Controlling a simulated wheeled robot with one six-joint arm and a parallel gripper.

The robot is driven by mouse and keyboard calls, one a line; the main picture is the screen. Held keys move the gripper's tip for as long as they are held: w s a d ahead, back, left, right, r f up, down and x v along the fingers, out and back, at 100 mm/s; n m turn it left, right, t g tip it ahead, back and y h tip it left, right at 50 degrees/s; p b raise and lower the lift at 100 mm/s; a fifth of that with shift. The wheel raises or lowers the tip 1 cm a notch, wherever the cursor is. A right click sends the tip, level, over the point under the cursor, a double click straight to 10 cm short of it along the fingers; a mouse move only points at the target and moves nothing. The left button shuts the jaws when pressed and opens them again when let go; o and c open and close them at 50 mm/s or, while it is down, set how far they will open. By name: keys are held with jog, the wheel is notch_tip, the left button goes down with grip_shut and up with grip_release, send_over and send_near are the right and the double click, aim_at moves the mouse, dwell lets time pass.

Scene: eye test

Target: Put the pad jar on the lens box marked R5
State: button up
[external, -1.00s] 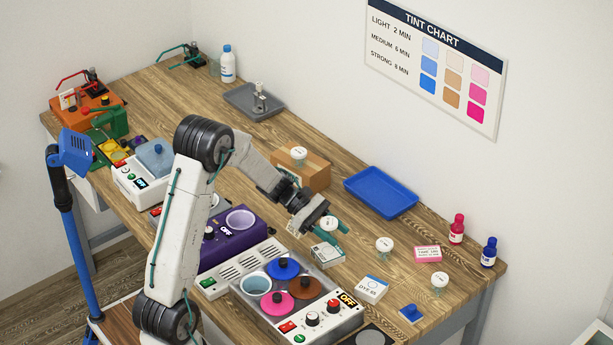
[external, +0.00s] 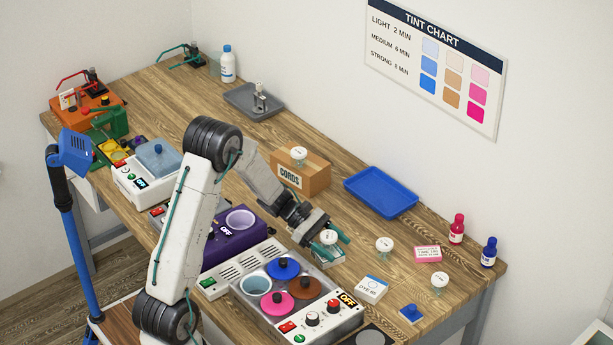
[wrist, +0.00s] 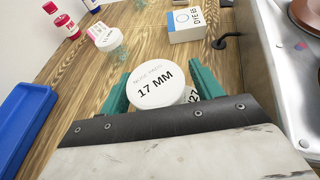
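A pad jar with a white lid reading "NOSE PADS 17 MM" (wrist: 155,85) is upright between my teal fingers; its lid shows in the external view (external: 328,237). It appears to stand on a small lens box (external: 328,256), whose mark in the wrist view (wrist: 192,97) is partly hidden and seems to end in 27. My gripper (external: 331,240) is lowered around the jar, fingers on either side; a slight gap shows at the right finger, so it looks open. Another white box (external: 371,289), also in the wrist view (wrist: 188,22), has a mark resembling "85" or "R5".
Other white-lidded jars stand on the table (external: 384,244), near the right edge (external: 439,280) and on a cardboard box (external: 299,155). A pink box (external: 428,253), blue tray (external: 381,191), two bottles (external: 457,229) and the dye heater (external: 315,318) surround the spot.

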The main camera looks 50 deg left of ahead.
jog(key=shift+a+r, duration=0.1)
jog(key=shift+r, duration=0.15)
jog(key=v, duration=1.2)
jog(key=s+d+r+m+g+y, duration=0.5)
jog(key=s+d+r+m, duration=0.4)
jog(key=s+d+m, duration=0.4)
jog(key=s+a+r+m+t+y, duration=0.1)
jog(key=s+m+y, duration=0.7)
jog(key=s, duration=1.1)
jog(key=shift+a+r+m+t, duration=0.3)
jog(key=shift+r+t, duration=0.3)
